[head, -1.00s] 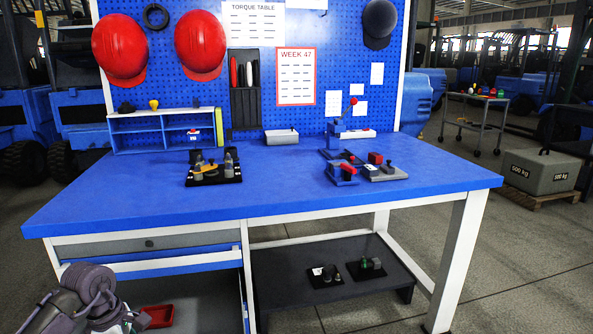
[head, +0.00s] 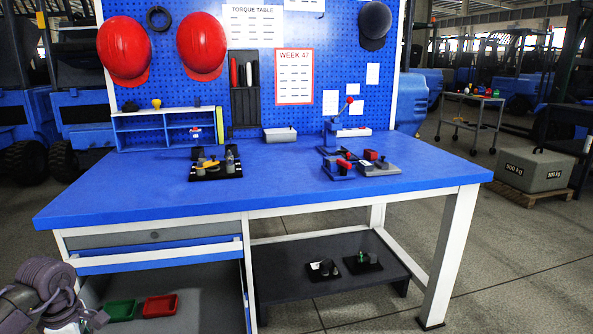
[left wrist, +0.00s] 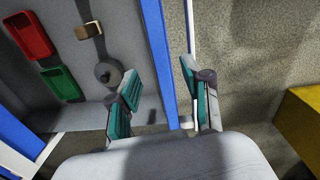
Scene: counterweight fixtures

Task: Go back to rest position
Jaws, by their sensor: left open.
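My left arm comes in at the lower left of the head view, low beside the workbench, with its fingers not clearly visible there. In the left wrist view my left gripper (left wrist: 158,92) is open, its two teal-padded fingers apart with nothing between them. It hangs over the blue edge of the open lower drawer (left wrist: 157,50). My right gripper is in neither view.
The blue workbench (head: 290,190) stands ahead with fixtures on top. A red tray (head: 160,305) and a green tray (head: 120,310) lie in the drawer. The left wrist view also shows a grey round weight (left wrist: 108,73) and a yellow object (left wrist: 302,118) on the right.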

